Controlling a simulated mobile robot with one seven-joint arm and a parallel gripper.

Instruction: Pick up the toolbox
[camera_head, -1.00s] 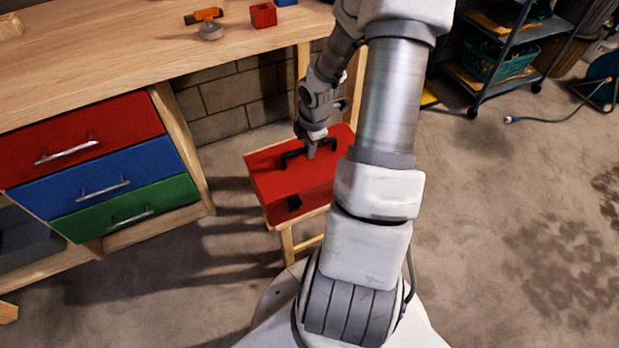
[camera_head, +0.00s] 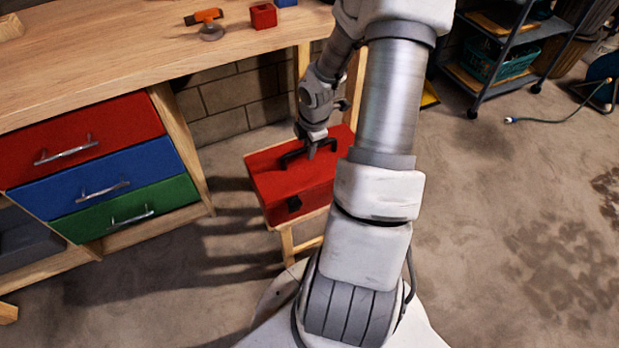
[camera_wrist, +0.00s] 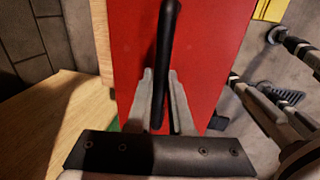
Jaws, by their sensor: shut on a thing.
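The red toolbox (camera_head: 290,183) rests on a small wooden stool (camera_head: 286,240) beside the workbench. It has a black handle (camera_head: 292,156) on its lid and a black latch on its front. My gripper (camera_head: 311,152) is at the handle, above the lid. In the wrist view, the toolbox (camera_wrist: 205,45) fills the middle, and the black handle (camera_wrist: 166,40) runs between the two fingers of my gripper (camera_wrist: 160,85). The fingers are closed on the handle. My arm hides the right end of the toolbox in the head view.
The workbench (camera_head: 120,60) with red, blue and green drawers stands to the left. An orange-handled tool (camera_head: 206,20) and a red block (camera_head: 263,15) lie on it. A shelf cart (camera_head: 500,60) stands at the back right. The floor at right is mostly clear.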

